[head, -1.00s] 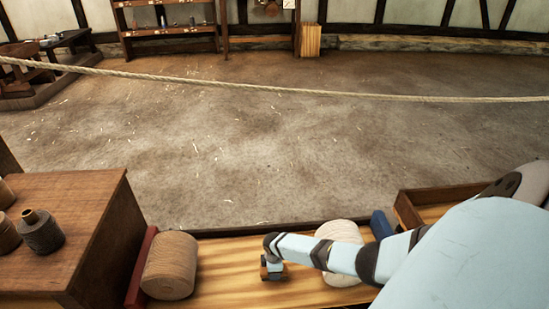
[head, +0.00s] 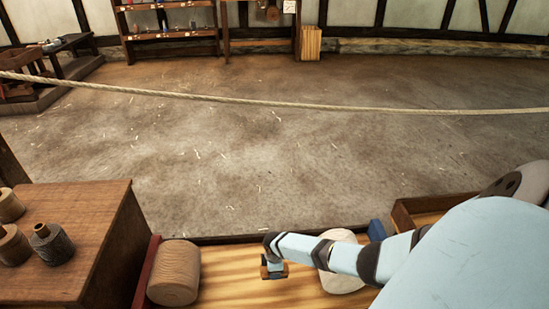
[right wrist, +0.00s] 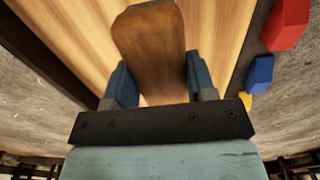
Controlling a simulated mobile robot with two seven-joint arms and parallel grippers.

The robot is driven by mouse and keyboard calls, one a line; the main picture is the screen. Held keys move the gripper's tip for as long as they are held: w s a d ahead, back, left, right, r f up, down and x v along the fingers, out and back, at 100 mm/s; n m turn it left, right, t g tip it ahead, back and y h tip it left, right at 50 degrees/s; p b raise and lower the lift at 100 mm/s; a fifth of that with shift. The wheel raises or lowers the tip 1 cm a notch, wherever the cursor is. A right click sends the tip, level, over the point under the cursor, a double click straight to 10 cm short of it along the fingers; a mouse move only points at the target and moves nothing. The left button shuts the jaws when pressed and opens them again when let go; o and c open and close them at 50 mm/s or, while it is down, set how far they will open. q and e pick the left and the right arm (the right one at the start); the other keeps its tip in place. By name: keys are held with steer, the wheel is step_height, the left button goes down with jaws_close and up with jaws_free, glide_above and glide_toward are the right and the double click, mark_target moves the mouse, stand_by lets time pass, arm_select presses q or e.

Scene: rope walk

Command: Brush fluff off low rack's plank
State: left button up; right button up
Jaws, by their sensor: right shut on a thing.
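The low rack's plank (head: 225,287), pale striped wood, runs along the bottom of the head view and lies under the gripper in the right wrist view (right wrist: 75,30). My right gripper (head: 273,269) is low over the plank, between two rolls. In the right wrist view its blue fingers (right wrist: 160,80) are shut on the brown wooden brush (right wrist: 150,45). Only the brush's smooth wooden part shows clearly, with a pale edge at its far end. I cannot make out any fluff on the plank. My left gripper is out of view.
A tan roll (head: 174,274) stands left of my gripper by a red board (head: 146,272). A white roll (head: 343,283) is partly behind my arm. A blue block (head: 377,229) and a wooden tray (head: 405,218) lie right. A cabinet with spools (head: 53,244) stands left. A rope (head: 280,106) spans the room.

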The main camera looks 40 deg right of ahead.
step_height(320, 180, up, 3)
steer(key=p, duration=0.3)
steer(key=shift+w, duration=0.1)
stand_by(0.3)
